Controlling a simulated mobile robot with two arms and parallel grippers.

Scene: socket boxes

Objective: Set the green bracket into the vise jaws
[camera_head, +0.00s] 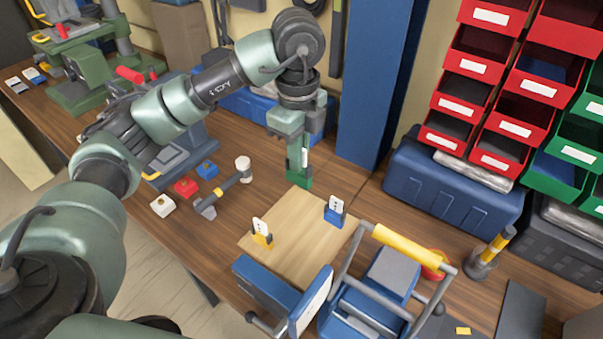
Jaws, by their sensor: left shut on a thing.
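My left gripper (299,150) reaches in from the left and points down over the back of the workbench. It is shut on the dark green bracket (301,181), which hangs upright below the fingers with a pale label on it. The bracket is just behind the light wooden board; I cannot tell whether it touches the bench. A blue-grey vise-like device (190,158) stands left of it, partly hidden by my arm. A green vise (85,90) with a red handle stands further back left. My right gripper is not in view.
The wooden board (290,250) holds a yellow-based piece (261,233) and a blue-based piece (334,211). A mallet (225,190) and small blocks (185,187) lie left. A blue frame with a yellow bar (410,248) stands at front right. Red bins (475,65) are behind.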

